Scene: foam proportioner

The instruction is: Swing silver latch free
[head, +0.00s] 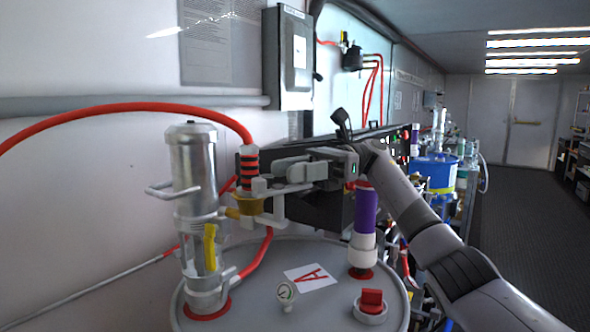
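A clear and silver cylinder (194,170) stands upright at the left of a grey round lid (250,257). A silver loop-shaped lever (162,191) sticks out from its left side and may be the silver latch; I cannot be sure. A brass fitting (246,204) sits at the cylinder's right, under a red and black ribbed hose end (249,165). My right gripper (264,201) reaches in from the right at this fitting. Its fingers are apart, one higher and one lower, with no clear grip on anything. My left gripper is not in view.
A red hose (120,108) arcs over the left. A grey wall box (288,58) hangs behind. Open floor (530,220) lies at the right.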

